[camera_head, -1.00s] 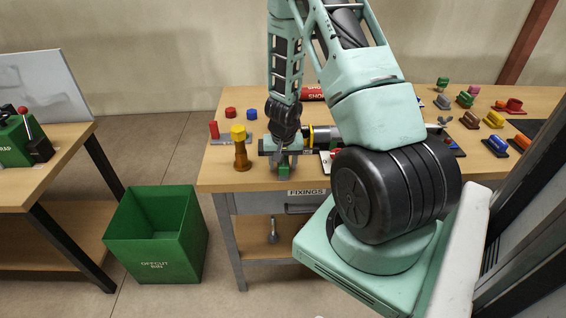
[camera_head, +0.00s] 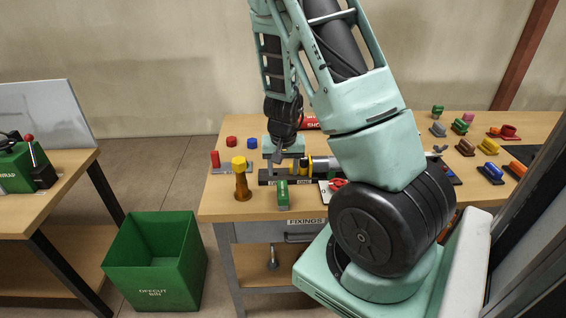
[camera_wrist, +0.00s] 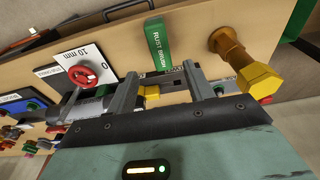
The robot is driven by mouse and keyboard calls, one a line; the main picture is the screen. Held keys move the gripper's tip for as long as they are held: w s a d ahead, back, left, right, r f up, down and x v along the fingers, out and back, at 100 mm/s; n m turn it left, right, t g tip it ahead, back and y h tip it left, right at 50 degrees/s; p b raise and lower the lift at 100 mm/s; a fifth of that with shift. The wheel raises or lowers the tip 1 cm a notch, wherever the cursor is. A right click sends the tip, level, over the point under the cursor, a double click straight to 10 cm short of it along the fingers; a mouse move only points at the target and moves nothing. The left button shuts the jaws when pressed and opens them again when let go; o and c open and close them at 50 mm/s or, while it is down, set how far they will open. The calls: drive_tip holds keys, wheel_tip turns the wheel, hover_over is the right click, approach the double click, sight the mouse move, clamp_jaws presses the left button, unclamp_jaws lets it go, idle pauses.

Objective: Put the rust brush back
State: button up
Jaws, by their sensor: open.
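The rust brush shows as a green handle lettered RUST BRUSH (camera_wrist: 158,42) in the wrist view. In the head view it is a small green block (camera_head: 282,195) near the table's front edge, just in front of a dark labelled strip (camera_head: 268,179). Its lower end is near the strip; I cannot tell whether it is seated there. My gripper (camera_head: 285,160) is above and behind the brush. In the wrist view its two fingers (camera_wrist: 161,90) are spread apart with nothing gripped, and the brush handle is beyond them.
A brass bolt with a yellow hex head (camera_head: 241,178) stands just left of the brush. A red valve wheel (camera_wrist: 82,75) and a white 10 mm card (camera_wrist: 83,57) are on its other side. Red and blue caps (camera_head: 252,142) lie behind. A green offcut bin (camera_head: 152,262) is on the floor.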

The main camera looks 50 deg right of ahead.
drive_tip(key=a+r+n+y, duration=0.1)
drive_tip(key=a+r+n, duration=0.2)
drive_tip(key=a, duration=0.7)
drive_tip(key=a+r+n+y, duration=0.1)
drive_tip(key=a+r+n, duration=0.25)
drive_tip(key=a, duration=0.55)
drive_tip(key=a+r+n+y, duration=0.1)
drive_tip(key=a+r+n, duration=0.15)
drive_tip(key=a, duration=0.75)
drive_tip(key=s+a+r+n, duration=0.3)
drive_tip(key=s+a+n, duration=0.1)
drive_tip(key=s, duration=0.4)
drive_tip(key=s+a+r+n+g+h, duration=0.1)
drive_tip(key=s+a+r+n, duration=0.2)
drive_tip(key=s+a, duration=0.3)
drive_tip(key=shift+s+a+r+n, duration=0.25)
drive_tip(key=shift+s+r+n, duration=0.15)
drive_tip(key=shift+s+n, duration=0.55)
drive_tip(key=shift+s, duration=0.15)
wheel_tip(320, 180, down, 5)
drive_tip(key=b, duration=0.5)
drive_tip(key=shift+f, duration=0.2)
